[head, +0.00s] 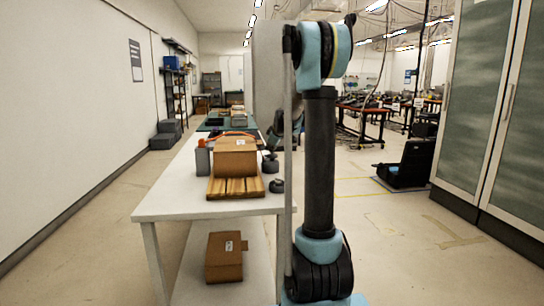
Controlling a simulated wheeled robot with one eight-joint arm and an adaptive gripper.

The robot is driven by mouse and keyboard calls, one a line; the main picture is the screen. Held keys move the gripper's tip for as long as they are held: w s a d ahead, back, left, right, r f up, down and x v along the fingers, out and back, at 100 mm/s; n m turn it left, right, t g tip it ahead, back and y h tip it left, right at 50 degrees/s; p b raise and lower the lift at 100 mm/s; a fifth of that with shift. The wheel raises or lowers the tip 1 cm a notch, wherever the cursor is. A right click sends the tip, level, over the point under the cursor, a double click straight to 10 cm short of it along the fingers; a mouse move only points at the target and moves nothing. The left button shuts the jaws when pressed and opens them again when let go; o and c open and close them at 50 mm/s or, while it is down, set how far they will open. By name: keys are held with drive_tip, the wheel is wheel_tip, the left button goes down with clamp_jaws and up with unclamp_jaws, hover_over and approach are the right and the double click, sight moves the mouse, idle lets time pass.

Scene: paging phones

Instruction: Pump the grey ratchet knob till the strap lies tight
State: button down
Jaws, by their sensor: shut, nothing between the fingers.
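A brown cardboard box (236,160) sits on a slatted wooden pallet (235,189) on the white table. An orange strap (232,134) shows along the box's top, and I cannot tell how tight it lies. Two dark grey knob-like pieces stand to the right of the box, one farther back (270,163) and one nearer (277,186). Which of them is the ratchet knob is not clear. My gripper (272,142) is small and dark, partly hidden by my arm, above and behind the knobs. It is shut and empty, apart from the box.
A grey block (203,158) stands left of the box. Another carton (225,257) lies on the lower shelf. A green mat (222,124) covers the table farther back. A tall cabinet (490,110) stands at the right. The floor between is mostly free.

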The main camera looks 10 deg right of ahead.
drive_tip(key=shift+f, duration=0.45)
idle(0.5)
drive_tip(key=shift+r, duration=1.5)
drive_tip(key=shift+r, duration=0.1)
drive_tip(key=shift+r, duration=2.4)
wheel_tip(320, 180, up, 4)
drive_tip(key=shift+f, duration=0.15)
idle(0.4)
